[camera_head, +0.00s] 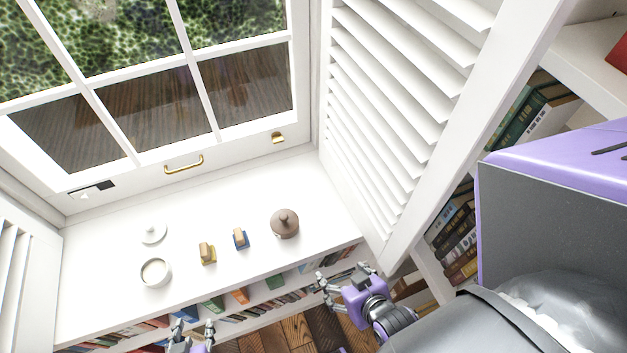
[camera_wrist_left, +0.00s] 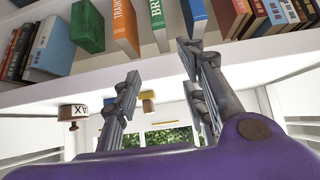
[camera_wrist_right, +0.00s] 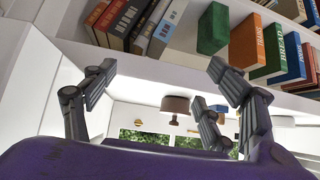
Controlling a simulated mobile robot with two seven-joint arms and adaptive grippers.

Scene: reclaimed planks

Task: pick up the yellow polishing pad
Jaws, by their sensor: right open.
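The yellow polishing pad (camera_head: 208,259), with a tan block handle on top, lies on the white window sill. It also shows small and upside down in the left wrist view (camera_wrist_left: 147,104), beyond the fingers. A similar blue pad (camera_head: 240,242) lies just right of it. My left gripper (camera_head: 193,329) is open and empty at the bottom edge of the head view, in front of the shelf and apart from the pad. My right gripper (camera_head: 342,279) is open and empty, right of the pads and in front of the sill's edge.
A brown lidded pot (camera_head: 285,224) stands right of the pads. A white cup (camera_head: 155,272) and a white lid (camera_head: 153,232) lie to the left. Books (camera_head: 239,296) fill the shelf under the sill. A louvred shutter (camera_head: 385,120) bounds the right side.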

